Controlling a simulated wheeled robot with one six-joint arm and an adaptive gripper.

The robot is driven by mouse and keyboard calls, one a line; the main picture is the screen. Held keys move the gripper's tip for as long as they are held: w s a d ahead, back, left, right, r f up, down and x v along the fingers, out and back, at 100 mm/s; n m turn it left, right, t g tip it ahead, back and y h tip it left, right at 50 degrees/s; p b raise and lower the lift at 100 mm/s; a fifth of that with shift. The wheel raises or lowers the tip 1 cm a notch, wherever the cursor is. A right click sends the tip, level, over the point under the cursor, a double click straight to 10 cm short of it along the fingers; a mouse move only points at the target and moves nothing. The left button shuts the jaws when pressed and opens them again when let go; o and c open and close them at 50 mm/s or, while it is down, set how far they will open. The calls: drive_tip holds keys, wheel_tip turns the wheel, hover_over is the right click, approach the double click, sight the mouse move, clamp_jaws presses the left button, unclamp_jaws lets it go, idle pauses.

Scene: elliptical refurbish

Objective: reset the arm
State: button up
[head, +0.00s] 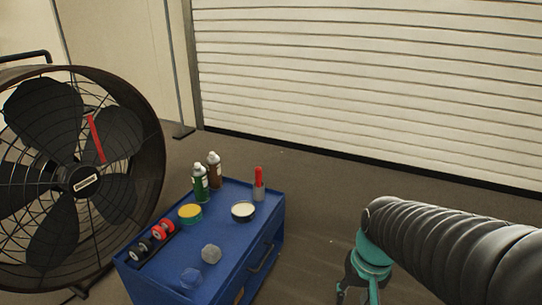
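My arm reaches in from the right edge in the head view, with a dark ribbed sleeve and a teal wrist joint. My gripper (357,288) hangs below the teal joint at the bottom edge, to the right of the blue cart (232,196) and apart from it. The fingertips are small and partly cut off by the frame, so I cannot tell whether it is open or shut. I see no object held in its visible part.
A large fan (82,180) stands left. A shutter (370,80) closes the back. Floor between is clear.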

drive_tip(key=s+r+n+t, duration=0.1)
drive_tip(key=s+r+t, duration=0.3)
drive_tip(key=r, duration=0.5)
drive_tip(key=shift+s+a+t, duration=0.3)
drive_tip(key=shift+s+a, duration=0.1)
drive_tip(key=shift+s, duration=0.15)
